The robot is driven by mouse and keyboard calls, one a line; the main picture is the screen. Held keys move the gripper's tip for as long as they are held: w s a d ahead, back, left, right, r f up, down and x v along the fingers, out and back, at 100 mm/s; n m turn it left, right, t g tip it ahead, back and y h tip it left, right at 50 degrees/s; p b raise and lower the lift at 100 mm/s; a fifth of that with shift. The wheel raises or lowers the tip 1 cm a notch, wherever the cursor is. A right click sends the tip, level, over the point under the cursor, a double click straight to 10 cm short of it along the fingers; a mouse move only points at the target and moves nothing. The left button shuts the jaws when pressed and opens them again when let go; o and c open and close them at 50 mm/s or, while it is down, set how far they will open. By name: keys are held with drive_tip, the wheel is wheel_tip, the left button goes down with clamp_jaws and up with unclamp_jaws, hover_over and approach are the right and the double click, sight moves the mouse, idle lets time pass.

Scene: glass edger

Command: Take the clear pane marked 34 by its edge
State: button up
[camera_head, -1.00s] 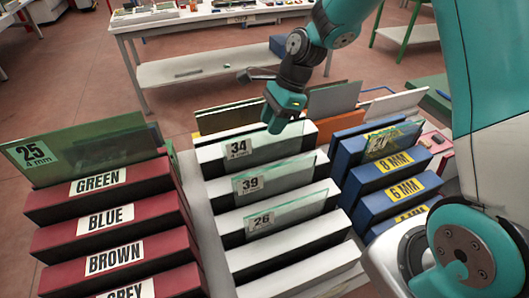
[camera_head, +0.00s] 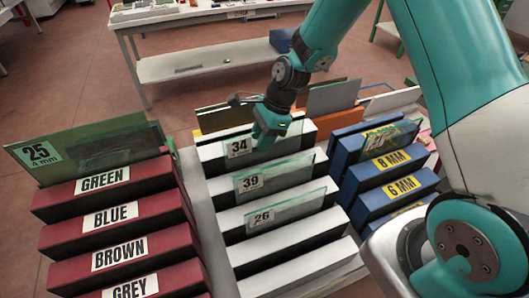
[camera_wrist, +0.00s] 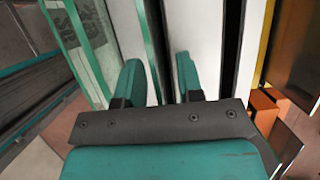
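The clear pane marked 34 (camera_head: 238,147) stands upright in the rearmost slot of the white rack (camera_head: 262,238), its label at the left end. My gripper (camera_head: 266,140) is over the middle of its top edge, pointing down. In the wrist view my gripper (camera_wrist: 158,78) has its two teal fingers apart. A thin green glass edge (camera_wrist: 150,45) runs into the gap between them, closer to the left finger. I cannot tell whether either finger touches the glass.
Clear panes marked 39 (camera_head: 250,183) and 26 (camera_head: 263,218) stand in nearer slots. A red rack (camera_head: 125,220) with green pane 25 (camera_head: 85,150) is at left. A blue rack (camera_head: 385,180) is at right. Brown and grey boards (camera_head: 333,97) stand behind.

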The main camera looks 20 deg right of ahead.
drive_tip(key=shift+f, duration=0.1)
drive_tip(key=shift+c, duration=0.5)
clamp_jaws()
